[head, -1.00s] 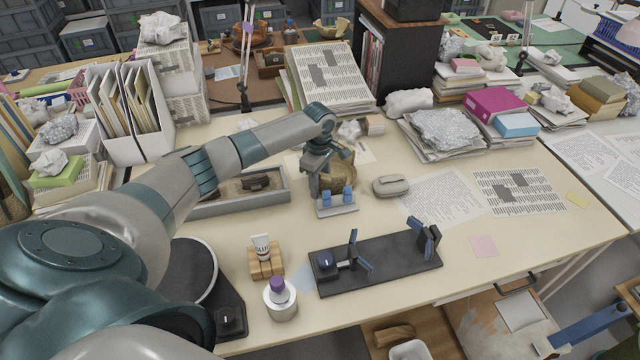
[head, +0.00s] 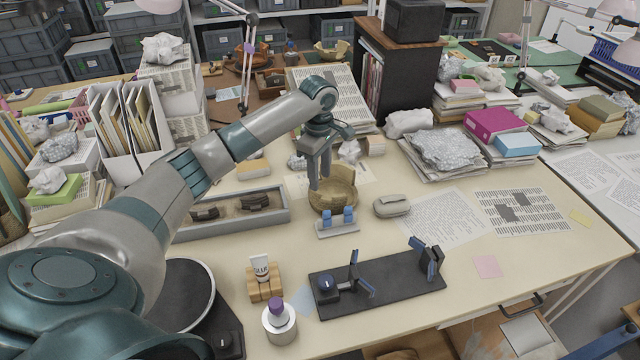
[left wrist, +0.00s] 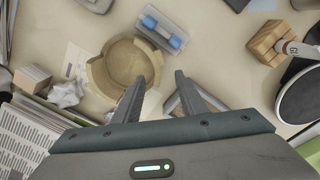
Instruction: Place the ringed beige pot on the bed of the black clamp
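The ringed beige pot (head: 345,200) stands open-side up on the table at centre, behind the small stand with blue pieces. Its round mouth also shows in the left wrist view (left wrist: 104,72). My left gripper (head: 320,186) is above the pot's left side, pointing down. In the left wrist view its fingers (left wrist: 158,78) are apart and empty, one over the pot's near rim and the other just outside it. I cannot tell whether they touch the pot. The black clamp (head: 400,284) lies nearer the front, its flat bed bare between blue-black jaws. My right gripper is not in view.
A grey tray with dark sherds (head: 280,217) lies left of the pot. The small stand (head: 338,228) and a grey case (head: 391,206) are close by. A tube in a wooden block (head: 264,284) and a purple-capped jar (head: 280,322) stand left of the clamp.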

